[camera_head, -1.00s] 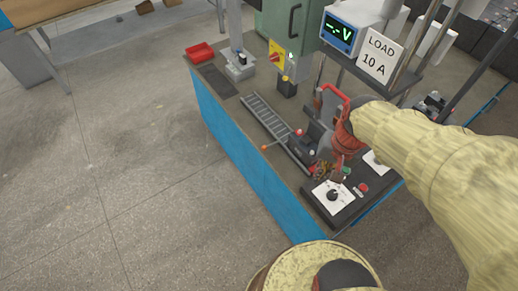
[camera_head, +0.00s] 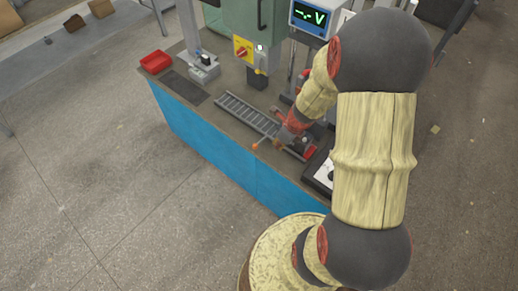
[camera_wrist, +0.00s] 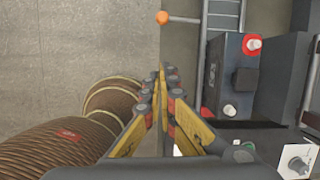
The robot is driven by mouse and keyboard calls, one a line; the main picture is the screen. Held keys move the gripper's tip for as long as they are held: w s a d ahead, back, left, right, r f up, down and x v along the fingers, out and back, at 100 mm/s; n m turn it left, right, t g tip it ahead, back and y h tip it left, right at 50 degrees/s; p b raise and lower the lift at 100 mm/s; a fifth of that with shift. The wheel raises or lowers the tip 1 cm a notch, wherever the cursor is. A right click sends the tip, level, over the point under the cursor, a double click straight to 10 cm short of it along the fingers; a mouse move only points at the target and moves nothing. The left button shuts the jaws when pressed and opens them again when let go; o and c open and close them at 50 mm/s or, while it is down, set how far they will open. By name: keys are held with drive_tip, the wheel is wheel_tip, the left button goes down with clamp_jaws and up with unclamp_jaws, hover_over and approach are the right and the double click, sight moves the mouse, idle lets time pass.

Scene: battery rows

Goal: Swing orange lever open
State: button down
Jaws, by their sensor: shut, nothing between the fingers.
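The orange lever knob (camera_head: 256,146) stands out over the front edge of the bench, at the near end of the roller track. In the wrist view the orange knob (camera_wrist: 162,17) is at the top, on a thin rod that runs right to the track. In the head view my gripper (camera_head: 281,140) is just right of the knob, partly hidden by my arm.
The roller track (camera_head: 247,113) lies along the bench. A red tray (camera_head: 156,62) is at the far left. Floor left of the bench is clear.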

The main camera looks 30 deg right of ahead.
drive_tip(key=shift+m, duration=0.3)
drive_tip(key=shift+f, duration=0.1)
drive_tip(key=b+x, duration=0.4)
drive_tip(key=x, duration=0.5)
drive_tip(key=shift+a+f+b, duration=0.1)
drive_tip(key=shift+f+b, duration=0.2)
drive_tip(key=shift+f, duration=0.05)
drive_tip(key=w, duration=0.2)
drive_tip(key=w+a, duration=0.1)
drive_tip(key=shift+f, duration=0.35)
drive_tip(key=shift+w+a, duration=0.2)
drive_tip(key=shift+w, duration=0.25)
